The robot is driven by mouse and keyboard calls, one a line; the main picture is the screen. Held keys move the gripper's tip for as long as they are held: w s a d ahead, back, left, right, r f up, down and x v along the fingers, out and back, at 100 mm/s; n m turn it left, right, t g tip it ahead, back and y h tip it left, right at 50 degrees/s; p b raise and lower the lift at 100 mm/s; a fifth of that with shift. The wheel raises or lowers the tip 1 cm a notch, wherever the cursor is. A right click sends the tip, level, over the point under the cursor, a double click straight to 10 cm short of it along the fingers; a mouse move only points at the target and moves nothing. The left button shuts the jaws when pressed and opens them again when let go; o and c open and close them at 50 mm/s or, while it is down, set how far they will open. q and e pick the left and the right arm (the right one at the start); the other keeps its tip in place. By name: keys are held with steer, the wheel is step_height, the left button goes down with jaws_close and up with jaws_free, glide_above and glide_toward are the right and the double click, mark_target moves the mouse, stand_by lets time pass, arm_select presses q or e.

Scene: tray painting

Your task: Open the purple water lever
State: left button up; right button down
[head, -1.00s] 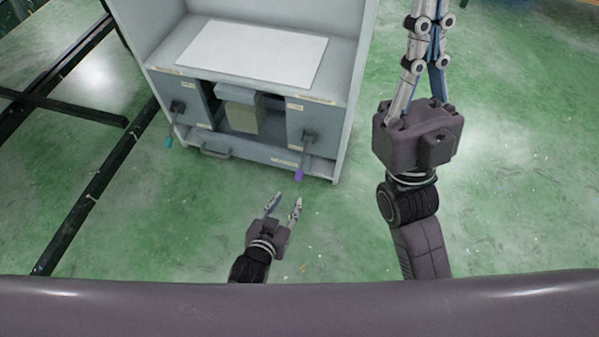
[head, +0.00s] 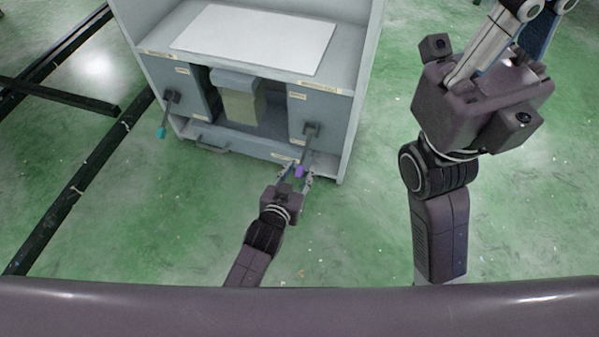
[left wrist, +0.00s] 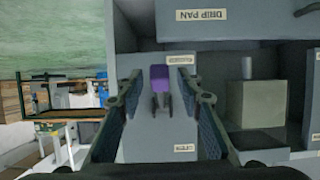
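The purple-tipped lever (head: 300,170) hangs from the right front panel of the grey cabinet (head: 324,107). Its purple end also shows in the left wrist view (left wrist: 160,76), centred between my fingers. My left gripper (head: 296,174) is open at the lever's purple end, with one finger on each side. In the left wrist view the left gripper's fingers (left wrist: 162,108) are apart, with a gap on both sides of the lever; I cannot tell whether either touches it. My right gripper is raised at the upper right, its fingertips cut off by the frame edge.
A teal-tipped lever (head: 161,131) hangs on the cabinet's left panel. A white sheet (head: 254,39) lies on the cabinet top. A drip pan drawer (head: 213,147) with a handle sits low on the front. Black rails (head: 80,188) lie left; green floor is open around the cabinet.

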arm_select(q)
steer(key=shift+w, duration=0.1)
steer(key=shift+c, duration=0.6)
jaws_close()
